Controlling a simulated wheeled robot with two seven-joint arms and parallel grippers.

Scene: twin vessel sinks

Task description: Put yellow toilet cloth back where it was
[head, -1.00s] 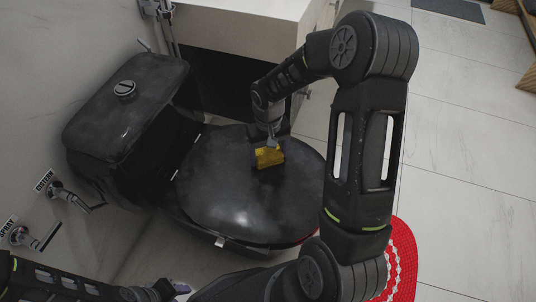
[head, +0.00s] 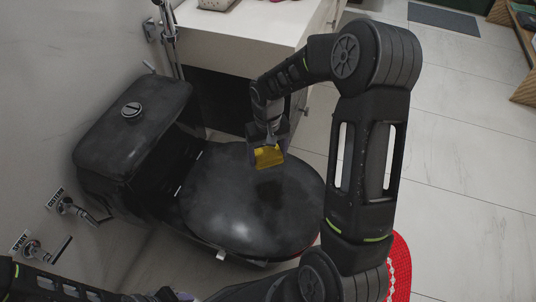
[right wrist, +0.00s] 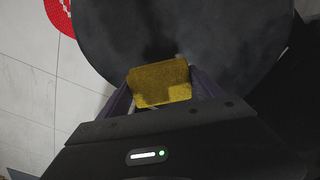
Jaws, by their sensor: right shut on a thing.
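The yellow cloth (head: 269,156) is a small folded block held by my right gripper (head: 267,146) over the far part of the black toilet's closed lid (head: 245,205). In the right wrist view the cloth (right wrist: 160,82) sits between the two fingers of the right gripper (right wrist: 160,90), with the dark lid (right wrist: 180,30) behind it. A dark patch shows on the lid just below the cloth. My left gripper (head: 165,296) shows only in part at the bottom edge of the head view; its fingers cannot be made out.
The black cistern (head: 135,120) with a round button stands at the left. Wall taps labelled cistern (head: 80,210) and spray (head: 45,250) are at lower left. A white counter (head: 235,35) stands behind the toilet. A red mat (head: 400,265) lies on the floor at right.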

